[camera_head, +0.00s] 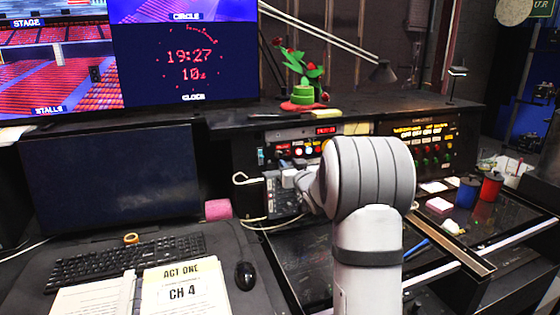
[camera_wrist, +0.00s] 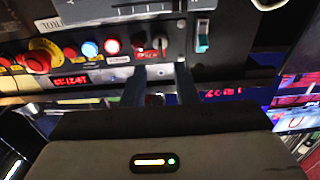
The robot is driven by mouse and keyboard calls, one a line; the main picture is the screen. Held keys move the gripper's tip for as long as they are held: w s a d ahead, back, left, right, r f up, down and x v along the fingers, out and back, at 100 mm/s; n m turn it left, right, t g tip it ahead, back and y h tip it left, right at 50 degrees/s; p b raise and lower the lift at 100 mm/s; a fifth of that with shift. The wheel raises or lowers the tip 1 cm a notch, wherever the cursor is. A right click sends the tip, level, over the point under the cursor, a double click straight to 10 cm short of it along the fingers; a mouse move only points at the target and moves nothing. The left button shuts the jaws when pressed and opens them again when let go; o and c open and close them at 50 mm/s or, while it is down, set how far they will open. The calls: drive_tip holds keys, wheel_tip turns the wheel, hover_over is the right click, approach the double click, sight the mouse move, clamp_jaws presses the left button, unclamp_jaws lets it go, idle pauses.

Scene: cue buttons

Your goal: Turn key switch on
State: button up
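A black control panel (camera_wrist: 225,30) fills the top of the wrist view. On it are a small silver knob that looks like the key switch (camera_wrist: 158,43), a small red-lit part (camera_wrist: 139,46) beside it, and a blue rocker switch (camera_wrist: 202,36) to the right. My gripper (camera_wrist: 160,70) faces the panel with its two dark fingers apart and nothing seen between them. The silver knob lies just beyond the fingertips, between their lines. I cannot tell whether a finger touches the panel.
Red, blue and white buttons (camera_wrist: 90,49) and a large red button (camera_wrist: 45,56) sit left of the knob. A second panel (camera_head: 428,140), a monitor (camera_head: 110,180), a keyboard (camera_head: 125,258) and red (camera_head: 491,187) and blue cups (camera_head: 467,192) stand around.

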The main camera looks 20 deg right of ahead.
sight(281, 157)
drive_tip(key=w+p, duration=0.1)
drive_tip(key=w, duration=0.5)
drive_tip(key=shift+c, duration=0.4)
clamp_jaws()
drive_tip(key=shift+a+f, duration=0.1)
drive_tip(key=shift+a, duration=0.25)
drive_tip(key=shift+d, duration=0.2)
drive_tip(key=shift+m, duration=0.3)
